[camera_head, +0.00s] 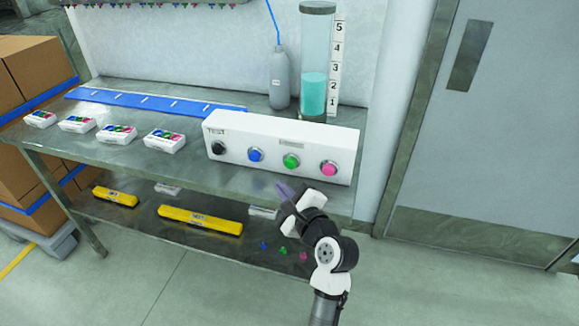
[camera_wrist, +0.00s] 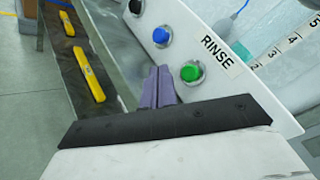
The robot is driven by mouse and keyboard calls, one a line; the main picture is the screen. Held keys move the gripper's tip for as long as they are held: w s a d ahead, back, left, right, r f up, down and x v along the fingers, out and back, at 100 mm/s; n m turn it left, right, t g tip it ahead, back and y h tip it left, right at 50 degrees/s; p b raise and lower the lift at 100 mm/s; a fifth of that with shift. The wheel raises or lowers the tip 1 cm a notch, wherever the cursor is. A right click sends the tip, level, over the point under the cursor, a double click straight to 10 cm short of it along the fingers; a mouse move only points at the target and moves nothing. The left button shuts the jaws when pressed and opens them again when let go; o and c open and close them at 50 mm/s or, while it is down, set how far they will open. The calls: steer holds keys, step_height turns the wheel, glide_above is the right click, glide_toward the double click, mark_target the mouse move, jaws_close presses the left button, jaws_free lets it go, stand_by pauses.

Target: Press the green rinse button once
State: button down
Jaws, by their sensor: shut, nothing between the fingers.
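The green button (camera_head: 291,161) is on the front of a white box (camera_head: 240,128), between a blue button (camera_head: 255,155) and a pink button (camera_head: 329,168). In the wrist view the green button (camera_wrist: 191,72) sits under a RINSE label (camera_wrist: 216,49). My gripper (camera_head: 284,190) is in front of the box, below the green button and apart from it. In the wrist view its purple fingers (camera_wrist: 159,86) are shut and empty, pointing at the panel just left of the green button.
A black button (camera_head: 218,147) is at the box's left end. A cylinder (camera_head: 315,60) with teal liquid and a grey bottle (camera_head: 279,80) stand behind the box. Small trays of coloured buttons (camera_head: 117,134) are on the metal table at left. Yellow cases (camera_head: 200,220) lie on the shelf below.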

steer(key=w, duration=0.1)
steer(key=w+d, duration=0.1)
steer(key=w, duration=0.1)
steer(key=shift+w, duration=0.2)
steer(key=shift+w+d, duration=0.25)
steer(key=shift+w, duration=0.35)
steer(key=shift+w+p, duration=0.1)
steer(key=shift+p, duration=0.3)
stand_by(1.1)
steer(key=shift+w+d, duration=0.1)
steer(key=shift+w, duration=0.2)
steer(key=shift+w+d+p, duration=0.15)
steer(key=shift+w+p, duration=0.2)
steer(key=shift+w, duration=0.1)
stand_by(0.6)
stand_by(0.4)
steer(key=shift+s+a+p, duration=0.3)
steer(key=shift+s+p, duration=0.15)
steer(key=shift+s, duration=0.45)
steer(key=shift+s+a+p, duration=0.25)
steer(key=shift+s, duration=0.55)
steer(key=shift+s+a+p, duration=0.25)
steer(key=shift+s, duration=0.5)
steer(key=shift+s+a+p, duration=0.25)
steer(key=shift+s, duration=0.55)
